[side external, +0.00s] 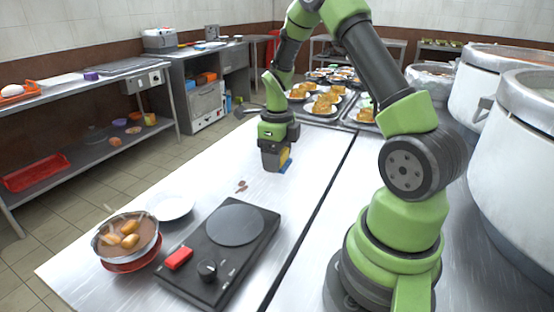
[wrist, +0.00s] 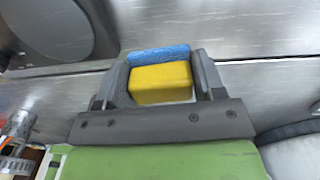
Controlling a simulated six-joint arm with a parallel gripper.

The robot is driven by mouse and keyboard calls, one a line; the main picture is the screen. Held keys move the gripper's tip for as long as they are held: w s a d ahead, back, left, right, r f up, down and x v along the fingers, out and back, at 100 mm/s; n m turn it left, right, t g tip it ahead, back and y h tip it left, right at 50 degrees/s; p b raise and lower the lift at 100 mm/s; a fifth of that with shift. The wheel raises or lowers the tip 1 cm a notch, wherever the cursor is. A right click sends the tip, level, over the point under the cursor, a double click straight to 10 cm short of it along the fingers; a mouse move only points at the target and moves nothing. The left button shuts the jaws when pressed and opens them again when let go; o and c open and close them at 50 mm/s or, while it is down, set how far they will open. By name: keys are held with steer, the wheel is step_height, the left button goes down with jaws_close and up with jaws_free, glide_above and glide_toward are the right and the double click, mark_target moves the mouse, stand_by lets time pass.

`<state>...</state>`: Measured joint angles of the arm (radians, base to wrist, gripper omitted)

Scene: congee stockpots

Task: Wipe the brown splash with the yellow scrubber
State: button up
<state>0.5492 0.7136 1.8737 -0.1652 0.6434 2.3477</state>
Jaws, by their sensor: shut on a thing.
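The yellow scrubber (wrist: 160,84), with a blue layer along one side, sits between the two fingers of my gripper (wrist: 158,80) in the wrist view. In the side view, my gripper (side external: 275,163) points down at the steel table, shut on the scrubber (side external: 286,164), of which only an edge shows. The scrubber is at or just above the tabletop; I cannot tell if it touches. The brown splash (side external: 242,186) is a few small spots on the table, to the left of and nearer the camera than my gripper. I cannot make it out in the wrist view.
Food trays (side external: 345,112) lie behind; large pots (side external: 520,150) stand right.

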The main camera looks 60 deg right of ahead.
steer(key=shift+o, duration=0.7)
steer(key=shift+w+d+f+n, duration=0.1)
steer(key=shift+w+d+n, duration=0.1)
steer(key=shift+w+n, duration=0.15)
steer(key=shift+c, duration=0.3)
steer(key=w+d+f+n, duration=0.1)
steer(key=w+d+n, duration=0.2)
steer(key=w+n, duration=0.35)
steer(key=n, duration=1)
glide_above(249, 177)
steer(key=f, duration=0.1)
steer(key=shift+n, duration=0.4)
steer(key=shift+w+d+f, duration=0.1)
steer(key=shift+w+f, duration=0.1)
steer(key=shift+f, duration=1.55)
steer(key=shift+w+f, duration=0.15)
steer(key=shift+f, duration=1.55)
steer(key=shift+a+f, duration=0.5)
steer(key=shift+f, duration=0.15)
steer(key=shift+c, duration=0.2)
steer(key=shift+a, duration=4.15)
steer(key=shift+d, duration=4.75)
steer(key=shift+s, duration=0.4)
steer(key=shift+a, duration=5.15)
steer(key=shift+d, duration=5)
steer(key=shift+d+r, duration=0.1)
steer(key=shift+r, duration=0.1)
step_height(249, 177, up, 8)
